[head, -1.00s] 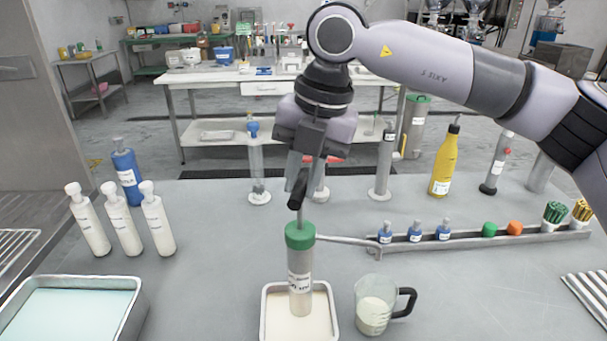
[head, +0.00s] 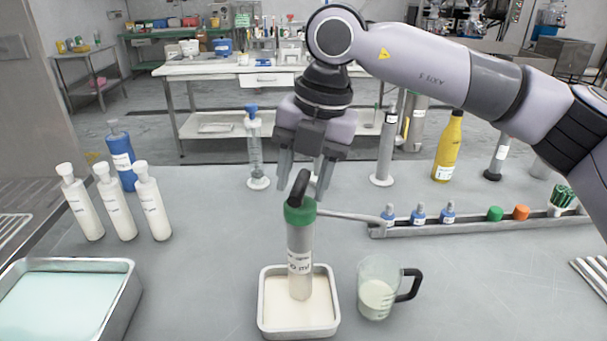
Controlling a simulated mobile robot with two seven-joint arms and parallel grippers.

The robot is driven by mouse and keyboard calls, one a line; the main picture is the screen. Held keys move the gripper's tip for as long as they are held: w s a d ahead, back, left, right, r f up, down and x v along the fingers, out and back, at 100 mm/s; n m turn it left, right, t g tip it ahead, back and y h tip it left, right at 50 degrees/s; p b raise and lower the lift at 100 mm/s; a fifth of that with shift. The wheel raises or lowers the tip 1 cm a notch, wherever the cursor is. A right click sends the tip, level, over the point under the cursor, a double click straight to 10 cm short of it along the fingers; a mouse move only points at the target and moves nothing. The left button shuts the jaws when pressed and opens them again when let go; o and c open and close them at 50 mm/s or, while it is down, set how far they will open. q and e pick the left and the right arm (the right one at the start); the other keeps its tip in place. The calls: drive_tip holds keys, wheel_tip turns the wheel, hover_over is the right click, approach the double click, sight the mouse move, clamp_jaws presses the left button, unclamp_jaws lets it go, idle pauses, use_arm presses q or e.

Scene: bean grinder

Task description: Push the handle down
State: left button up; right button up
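A clear cylinder with a white label (head: 299,260) and a green cap (head: 299,210) stands in a small metal tray (head: 262,322). Its black handle (head: 298,188) sits low, right at the top of the green cap, with no rod visible between them. A thin metal spout runs from the cap to the right. My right gripper (head: 306,170) hangs just above the handle, pointing down. Its two fingers are spread apart and hold nothing visible. My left gripper is not in view.
A glass beaker with a black handle (head: 376,297) stands right of the tray. A long rack (head: 470,229) with small blue bottles and caps lies behind it. White bottles (head: 114,205) and a blue bottle (head: 121,158) stand at left, above a large tray (head: 128,305).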

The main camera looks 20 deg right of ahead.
drive_tip(key=shift+r, duration=0.15)
drive_tip(key=v, duration=0.7)
idle(0.3)
